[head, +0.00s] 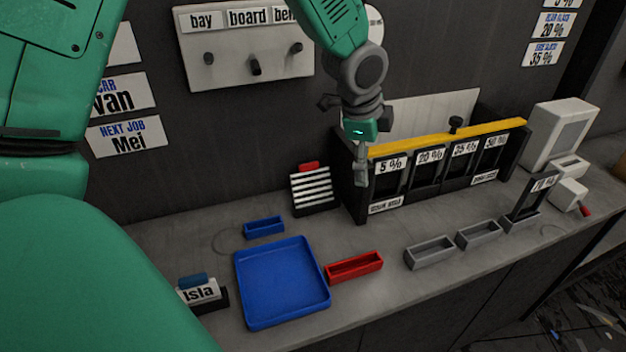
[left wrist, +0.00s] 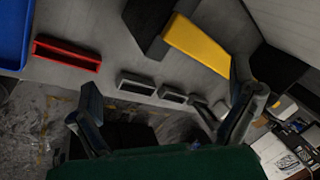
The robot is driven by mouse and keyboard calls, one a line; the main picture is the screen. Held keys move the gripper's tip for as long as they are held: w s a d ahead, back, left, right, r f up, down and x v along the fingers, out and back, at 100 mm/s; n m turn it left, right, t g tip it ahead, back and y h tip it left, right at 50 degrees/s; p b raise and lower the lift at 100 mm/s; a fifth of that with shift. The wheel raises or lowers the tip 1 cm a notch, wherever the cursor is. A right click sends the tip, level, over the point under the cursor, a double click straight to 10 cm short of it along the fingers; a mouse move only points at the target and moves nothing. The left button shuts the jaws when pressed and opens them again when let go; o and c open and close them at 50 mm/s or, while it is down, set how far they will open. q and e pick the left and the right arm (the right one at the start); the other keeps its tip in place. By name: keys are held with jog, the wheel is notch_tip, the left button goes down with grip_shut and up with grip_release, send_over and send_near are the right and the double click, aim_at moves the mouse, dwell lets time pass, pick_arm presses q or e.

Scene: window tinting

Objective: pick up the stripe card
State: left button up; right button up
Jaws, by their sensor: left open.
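The stripe card (head: 314,187) has black and white stripes and a red tab on top. It stands upright, leaning slightly, at the back of the counter by the wall in the head view. My left gripper (head: 361,178) hangs down to the right of the card, in front of the left end of the slotted rack, apart from the card. In the left wrist view its two fingers (left wrist: 165,108) are spread with nothing between them, and the stripe card does not show there. My right gripper is not in view.
The black rack (head: 352,188) with a yellow top bar (head: 450,138) stands right of the card, close to my gripper. A blue tray (head: 283,282), small blue bin (head: 264,227), red bin (head: 354,267) and grey bins (head: 430,252) sit in front. An Isla card (head: 199,292) stands left.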

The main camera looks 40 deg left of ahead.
aim_at(310, 170)
pick_arm(q)
jog(key=s+a+m+g+y+p, duration=0.15)
jog(key=s+a+m+y, duration=0.25)
jog(key=a+m, duration=0.6)
jog(key=shift+n+g, duration=0.35)
jog(key=shift+n, duration=0.05)
jog(key=x, duration=0.4)
jog(key=a+b+x, duration=0.1)
jog(key=x, duration=0.3)
jog(key=shift+w+r, duration=0.2)
jog(key=shift+r, duration=0.05)
jog(key=shift+x, duration=0.85)
jog(key=x, duration=0.4)
jog(key=shift+w+a+f, duration=0.1)
jog(key=shift+f, duration=0.05)
jog(key=c, duration=1)
